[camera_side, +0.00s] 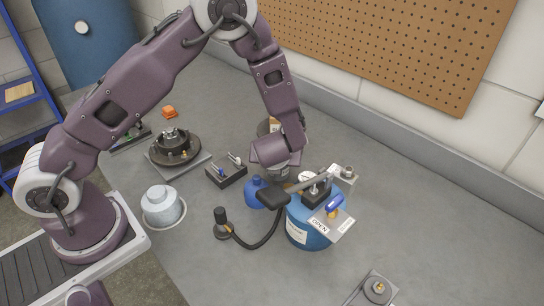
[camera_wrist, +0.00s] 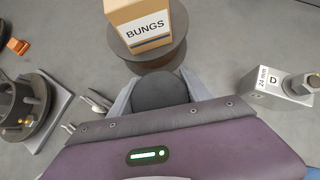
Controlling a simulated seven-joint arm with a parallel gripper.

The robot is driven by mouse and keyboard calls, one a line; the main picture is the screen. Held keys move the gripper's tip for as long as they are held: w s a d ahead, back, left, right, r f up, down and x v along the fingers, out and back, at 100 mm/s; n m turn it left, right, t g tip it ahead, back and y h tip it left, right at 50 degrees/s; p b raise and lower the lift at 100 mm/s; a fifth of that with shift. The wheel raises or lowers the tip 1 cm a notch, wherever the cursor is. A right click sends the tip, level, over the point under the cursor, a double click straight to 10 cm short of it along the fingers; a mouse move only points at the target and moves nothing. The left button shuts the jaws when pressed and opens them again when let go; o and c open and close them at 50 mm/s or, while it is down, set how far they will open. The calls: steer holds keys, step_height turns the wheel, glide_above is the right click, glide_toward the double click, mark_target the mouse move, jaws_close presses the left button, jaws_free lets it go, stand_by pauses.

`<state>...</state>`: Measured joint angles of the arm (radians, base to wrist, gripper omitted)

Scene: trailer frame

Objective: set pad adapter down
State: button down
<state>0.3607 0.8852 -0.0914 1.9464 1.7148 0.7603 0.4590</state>
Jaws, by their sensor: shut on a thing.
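My gripper (camera_wrist: 160,88) is shut on a dark grey, rounded piece (camera_wrist: 160,92), which I take to be the pad adapter. Its rounded top shows between the two pale fingers in the wrist view; its lower part is hidden by my purple gripper body. In the side view my gripper (camera_side: 284,172) points down over the bench, behind the blue pump unit (camera_side: 308,230). The held piece cannot be made out there. Whether it touches the bench cannot be told.
A BUNGS box (camera_wrist: 145,25) stands on a dark round spool (camera_wrist: 158,60) just beyond the fingers. A block marked 24 mm D (camera_wrist: 272,86) is at the right. A black round fixture (camera_side: 173,146), black tool block (camera_side: 227,173) and grey canister (camera_side: 161,206) stand left. The right bench is mostly clear.

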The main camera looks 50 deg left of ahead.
step_height(320, 180, up, 12)
steer(key=shift+r, duration=0.2)
steer(key=w+d+f+m+t+h, duration=0.1)
steer(key=w+d+f+m+h, duration=0.15)
steer(key=d, duration=0.85)
steer(key=w+d+f+m+h, duration=0.1)
steer(key=w+d+m+h, duration=0.15)
steer(key=d, duration=0.75)
steer(key=w+d+f+m+t+h, duration=0.15)
steer(key=d+m, duration=0.25)
steer(key=d, duration=0.7)
steer(key=shift+g, duration=0.25)
steer(key=f, duration=0.9)
steer(key=shift+d+f, duration=0.2)
steer(key=shift+d, duration=0.15)
steer(key=shift+f, duration=0.2)
steer(key=shift+c, duration=2.4)
jaws_free()
steer(key=shift+f, duration=0.15)
